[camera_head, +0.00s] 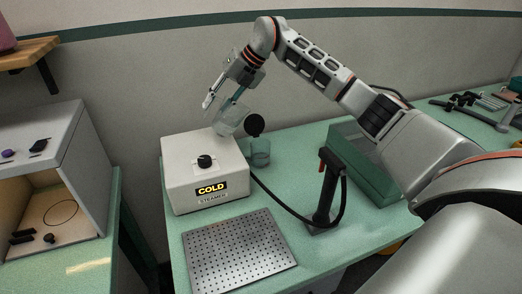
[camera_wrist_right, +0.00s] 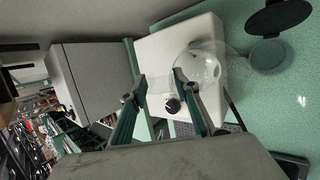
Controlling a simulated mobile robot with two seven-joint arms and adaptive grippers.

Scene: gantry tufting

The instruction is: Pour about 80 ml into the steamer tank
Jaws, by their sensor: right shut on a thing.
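The white steamer (camera_head: 205,178) stands on the green bench, with a black knob on top and a lit "COLD" sign on its front. At its right rear is a clear greenish tank (camera_head: 260,153), with a black round lid (camera_head: 254,125) standing open above it. In the right wrist view the tank's round top (camera_wrist_right: 268,53) shows beside the lid (camera_wrist_right: 280,15). My right gripper (camera_head: 225,98) is shut on a clear jug (camera_head: 230,121), which it holds tilted above the steamer's rear, left of the lid. The jug also shows in the right wrist view (camera_wrist_right: 205,65). Its liquid level is unclear.
A perforated metal plate (camera_head: 237,252) lies in front of the steamer. A black upright tool (camera_head: 324,190) with a red trigger and a cable stands to the right, before a green box (camera_head: 365,170). A grey open-fronted cabinet (camera_head: 60,145) stands at left.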

